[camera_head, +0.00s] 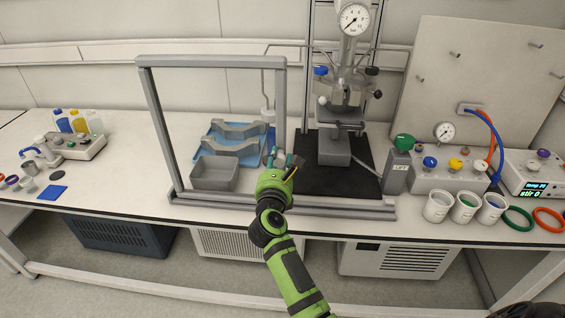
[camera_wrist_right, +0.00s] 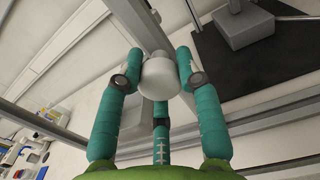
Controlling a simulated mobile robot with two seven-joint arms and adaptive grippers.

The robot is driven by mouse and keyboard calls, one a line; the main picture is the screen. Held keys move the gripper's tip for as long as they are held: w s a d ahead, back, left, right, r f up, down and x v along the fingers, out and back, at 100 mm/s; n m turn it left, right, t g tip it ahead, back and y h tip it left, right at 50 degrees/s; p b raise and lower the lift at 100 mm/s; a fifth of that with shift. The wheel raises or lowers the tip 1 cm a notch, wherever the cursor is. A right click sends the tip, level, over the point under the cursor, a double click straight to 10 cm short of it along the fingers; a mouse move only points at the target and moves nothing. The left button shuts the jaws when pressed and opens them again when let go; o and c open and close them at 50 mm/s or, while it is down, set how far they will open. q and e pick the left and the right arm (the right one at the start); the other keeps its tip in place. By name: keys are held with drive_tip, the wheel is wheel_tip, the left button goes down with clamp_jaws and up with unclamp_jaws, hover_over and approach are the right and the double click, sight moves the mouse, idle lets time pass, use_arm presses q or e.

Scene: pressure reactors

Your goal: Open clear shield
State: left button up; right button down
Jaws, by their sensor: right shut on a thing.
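The clear shield is a see-through pane in a grey frame (camera_head: 160,130). It stands upright on the left part of a grey bottom rail (camera_head: 340,208), in front of the trays. The reactor (camera_head: 341,90) to its right is not behind the framed pane. My right gripper (camera_head: 279,162) is at the frame's right-hand post. In the right wrist view, the teal fingers of this gripper (camera_wrist_right: 160,72) are closed around a pale round knob (camera_wrist_right: 159,77) by the grey post (camera_wrist_right: 140,22). My left gripper is not in view.
A grey bin (camera_head: 214,174) and blue trays (camera_head: 236,147) sit behind the pane. The reactor's black mat (camera_head: 345,180) lies right of the post. A valve box (camera_head: 450,175), several cups and coloured rings occupy the right side. Bottles and a small device (camera_head: 75,145) stand left.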

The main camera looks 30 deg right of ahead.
sight(280, 121)
drive_tip(key=shift+f, duration=0.4)
drive_tip(key=c, duration=0.8)
unclamp_jaws()
wheel_tip(280, 121, up, 10)
drive_tip(key=shift+f, duration=0.1)
drive_tip(key=shift+r, duration=0.25)
